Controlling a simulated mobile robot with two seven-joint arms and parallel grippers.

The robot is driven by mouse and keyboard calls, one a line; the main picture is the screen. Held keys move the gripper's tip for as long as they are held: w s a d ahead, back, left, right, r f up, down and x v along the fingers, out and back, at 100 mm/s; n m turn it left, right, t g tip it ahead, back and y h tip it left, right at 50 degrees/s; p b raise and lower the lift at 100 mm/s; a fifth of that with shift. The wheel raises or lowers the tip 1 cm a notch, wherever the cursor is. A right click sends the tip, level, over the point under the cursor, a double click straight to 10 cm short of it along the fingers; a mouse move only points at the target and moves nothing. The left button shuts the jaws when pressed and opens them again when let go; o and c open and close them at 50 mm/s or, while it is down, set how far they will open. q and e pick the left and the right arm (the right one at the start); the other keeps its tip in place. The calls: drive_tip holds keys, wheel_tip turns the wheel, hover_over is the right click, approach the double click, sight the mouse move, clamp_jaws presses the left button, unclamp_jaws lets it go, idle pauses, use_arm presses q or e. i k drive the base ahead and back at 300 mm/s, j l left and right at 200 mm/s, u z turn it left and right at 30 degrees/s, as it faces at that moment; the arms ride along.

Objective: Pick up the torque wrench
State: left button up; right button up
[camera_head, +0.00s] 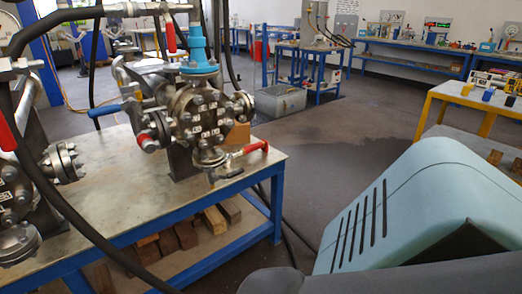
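I cannot make out a torque wrench anywhere in the head view. A metal flanged vessel (207,117) with a bolted round face and a blue top fitting (198,48) stands on a blue-framed workbench (115,190) at the left. A red-handled lever (252,148) sticks out at the vessel's lower right, just above the bench top. A second flanged vessel (15,195) is cut off by the left edge. Neither of my grippers is in view.
Wooden blocks (212,220) lie on the bench's lower shelf. Dark hoses hang across the left. A yellow-framed table (452,93) with small items stands at the right, and blue benches (405,55) line the back wall. The grey floor (345,135) between is clear.

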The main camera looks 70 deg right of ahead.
sight(263, 144)
drive_tip(key=z, duration=1.9)
